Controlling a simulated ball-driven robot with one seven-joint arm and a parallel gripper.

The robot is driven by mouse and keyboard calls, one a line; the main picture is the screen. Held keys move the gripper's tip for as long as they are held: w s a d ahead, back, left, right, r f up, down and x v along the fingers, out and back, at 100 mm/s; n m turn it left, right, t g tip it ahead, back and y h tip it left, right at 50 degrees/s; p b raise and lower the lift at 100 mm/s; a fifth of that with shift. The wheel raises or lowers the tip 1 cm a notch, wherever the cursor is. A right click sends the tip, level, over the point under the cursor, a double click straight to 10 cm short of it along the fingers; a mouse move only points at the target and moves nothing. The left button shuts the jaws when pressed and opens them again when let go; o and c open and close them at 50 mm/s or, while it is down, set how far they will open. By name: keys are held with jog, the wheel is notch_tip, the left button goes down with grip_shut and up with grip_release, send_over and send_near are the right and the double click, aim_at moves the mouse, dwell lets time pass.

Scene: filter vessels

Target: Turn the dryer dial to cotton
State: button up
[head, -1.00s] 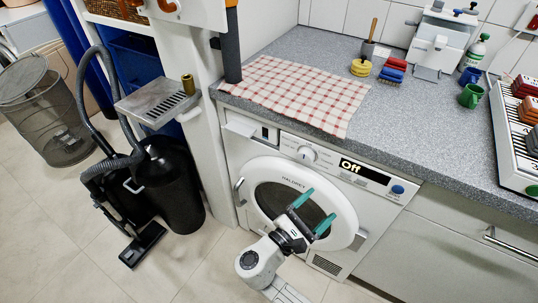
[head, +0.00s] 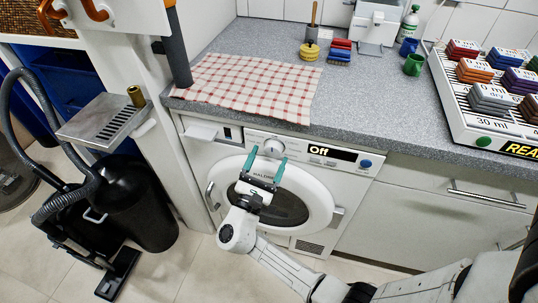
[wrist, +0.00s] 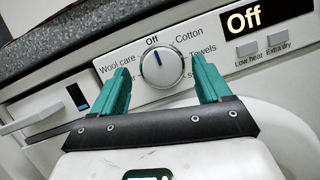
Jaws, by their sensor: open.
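The dryer (head: 215,155) is white and stands under the grey worktop. Its round dial (head: 271,146) is on the front panel. In the wrist view the dial (wrist: 161,66) is silver, with its blue pointer line up at "Off". "Cotton" (wrist: 189,36) is printed just right of "Off", with "Towels" below it and "Wool care" to the left. The display (head: 332,152) reads "Off", also in the wrist view (wrist: 262,16). My gripper (head: 267,158) is open, its teal fingers pointing at the panel. In the wrist view the fingers (wrist: 160,80) appear on either side of the dial; contact cannot be told.
The round door (head: 318,207) lies below the panel. A blue button (head: 365,163) is right of the display. A checked cloth (head: 250,85) hangs slightly over the worktop edge. A black vacuum cleaner (head: 145,205) stands at left. Floor in front is partly clear.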

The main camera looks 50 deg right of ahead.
jog(key=shift+w+d+r, duration=0.1)
jog(key=shift+d+r, duration=0.1)
jog(key=shift+d, duration=0.4)
jog(key=shift+c, duration=0.4)
jog(key=c, duration=1)
jog(key=shift+o, duration=0.2)
jog(key=shift+f+m, duration=0.1)
jog(key=shift+m, duration=0.3)
jog(key=shift+m+g+b, duration=0.6)
jog(key=shift+m+b, duration=0.1)
jog(key=shift+b, duration=0.05)
jog(key=m+g+b, duration=0.1)
jog(key=m, duration=0.2)
jog(key=shift+g+b, duration=0.3)
jog(key=shift+b, duration=0.05)
jog(key=m+g+y+b, duration=0.1)
jog(key=m, duration=0.2)
jog(key=m+g+b, duration=0.1)
jog(key=m, duration=0.2)
jog(key=shift+w+r+y, duration=0.1)
jog(key=shift+r+y, duration=0.1)
jog(key=shift+y, duration=0.2)
jog(key=shift+m, duration=0.3)
